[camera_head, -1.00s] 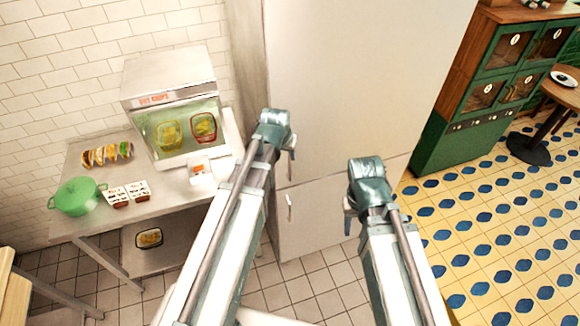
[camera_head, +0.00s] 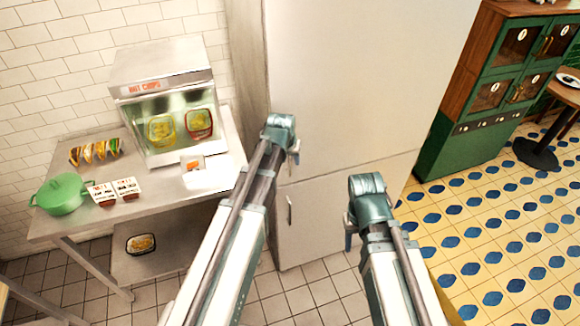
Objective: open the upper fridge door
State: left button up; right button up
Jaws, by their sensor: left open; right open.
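The fridge is tall and pale, with its upper door (camera_head: 350,90) shut above a seam and its lower door (camera_head: 325,215) shut below. A small vertical handle (camera_head: 289,210) shows at the left edge of the lower door. The upper door's handle is not clearly seen; my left arm covers part of that edge. My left gripper (camera_head: 294,152) is in front of the left edge of the upper door, just above the seam, mostly hidden behind its own wrist. My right gripper (camera_head: 348,238) is in front of the lower door's right part, also mostly hidden. I see nothing held in either.
Left of the fridge stands a steel table (camera_head: 150,205) with a glass-fronted warmer (camera_head: 165,100), a green pot (camera_head: 62,193), tacos (camera_head: 95,151) and small cartons (camera_head: 115,190). A green cabinet (camera_head: 490,90) stands at the right.

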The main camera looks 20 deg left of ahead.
pick_arm(q)
jog(key=shift+f, duration=0.2)
jog(key=shift+c, duration=0.2)
grip_shut()
dwell(1.2)
